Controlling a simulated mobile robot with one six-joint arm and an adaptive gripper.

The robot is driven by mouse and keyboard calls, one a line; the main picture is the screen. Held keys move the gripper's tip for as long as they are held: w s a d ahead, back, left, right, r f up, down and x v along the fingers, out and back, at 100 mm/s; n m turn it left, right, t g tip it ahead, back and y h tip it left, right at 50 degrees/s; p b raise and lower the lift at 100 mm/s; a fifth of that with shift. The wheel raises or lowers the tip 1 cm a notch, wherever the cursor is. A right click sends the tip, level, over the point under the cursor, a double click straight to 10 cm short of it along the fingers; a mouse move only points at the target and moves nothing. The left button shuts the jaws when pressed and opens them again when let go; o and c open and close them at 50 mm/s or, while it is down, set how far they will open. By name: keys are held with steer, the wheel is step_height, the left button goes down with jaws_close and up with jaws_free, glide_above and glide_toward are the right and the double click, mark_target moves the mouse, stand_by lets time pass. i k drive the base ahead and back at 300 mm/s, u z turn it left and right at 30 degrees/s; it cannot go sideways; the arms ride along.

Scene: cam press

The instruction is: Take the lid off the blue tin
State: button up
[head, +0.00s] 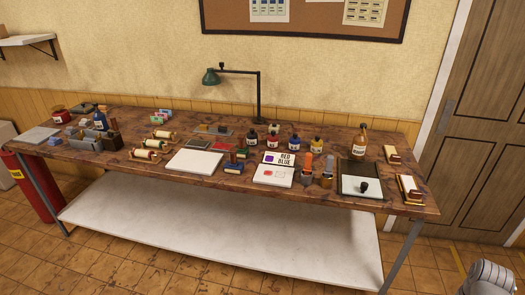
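A small blue box-like item (233,168), which looks like the blue tin, sits near the front middle of the table, with a pale label on its front. It looks closed, but it is too small to make out the lid edge. A green item (243,153) and a dark red one stand close behind it. A grey rounded part of my arm shows at the bottom right corner, far from the tin. My gripper is not in view.
A white pad (195,162) lies left of the tin. A dark tray (360,178) lies at right.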

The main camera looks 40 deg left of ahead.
mark_target(294, 139)
steer(key=u, duration=1.3)
steer(key=i, duration=0.6)
steer(key=z, duration=0.05)
steer(key=k, duration=0.6)
steer(key=u, duration=0.05)
